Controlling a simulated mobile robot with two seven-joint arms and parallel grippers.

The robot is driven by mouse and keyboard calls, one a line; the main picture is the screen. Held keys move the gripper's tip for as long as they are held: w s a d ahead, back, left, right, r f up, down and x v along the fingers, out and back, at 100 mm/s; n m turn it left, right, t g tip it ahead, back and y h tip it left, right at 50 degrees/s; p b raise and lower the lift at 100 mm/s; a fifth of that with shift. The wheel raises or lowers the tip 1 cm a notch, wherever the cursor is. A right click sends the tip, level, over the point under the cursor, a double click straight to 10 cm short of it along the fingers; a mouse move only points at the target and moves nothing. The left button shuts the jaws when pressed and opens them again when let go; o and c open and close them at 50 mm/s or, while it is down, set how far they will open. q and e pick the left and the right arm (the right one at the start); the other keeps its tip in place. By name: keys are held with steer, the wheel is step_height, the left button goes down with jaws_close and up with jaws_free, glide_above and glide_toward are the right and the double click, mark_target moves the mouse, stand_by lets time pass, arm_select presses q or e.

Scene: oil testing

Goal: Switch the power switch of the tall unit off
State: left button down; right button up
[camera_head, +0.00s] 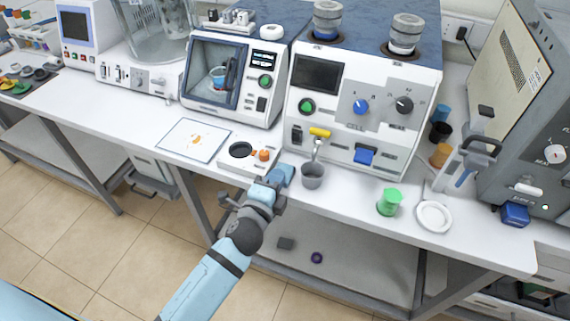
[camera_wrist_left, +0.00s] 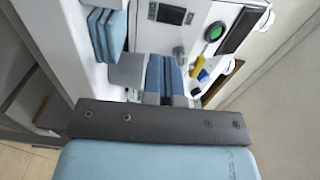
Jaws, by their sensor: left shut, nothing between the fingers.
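The tall unit (camera_head: 359,87) is the white and blue-topped device with two jars on top, a dark screen, and blue and black knobs. Its black power switch (camera_head: 297,135) sits at the lower left of its front, below a green button (camera_head: 306,106). My left gripper (camera_head: 284,174) is shut and empty, in front of and below the switch, apart from it. In the left wrist view the shut fingers (camera_wrist_left: 166,75) point towards the panel, with the dark switch (camera_wrist_left: 179,51) just beyond them. The switch's position is too small to read.
A yellow-handled tap (camera_head: 319,133) stands right of the switch, above a grey cup (camera_head: 312,175). A green cup (camera_head: 389,201) and white dish (camera_head: 434,217) stand to the right.

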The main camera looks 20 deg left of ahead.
arm_select(q)
steer(key=s, duration=0.3)
stand_by(0.5)
steer(key=s+f+n+g+h+p, duration=0.1)
steer(key=s+f+n+g+p, duration=0.2)
steer(key=s+n, duration=0.4)
steer(key=s+a+f+n+g+h+p, duration=0.1)
steer(key=s+f+n+g+p, duration=0.2)
steer(key=s+f+n+p, duration=0.2)
steer(key=s+n+p, duration=0.1)
steer(key=s+n, duration=0.2)
steer(key=s, duration=0.1)
steer(key=shift+a+f+g+h, duration=0.2)
steer(key=shift+f+g+h, duration=0.1)
steer(key=shift+g, duration=0.1)
steer(key=shift+r, duration=0.1)
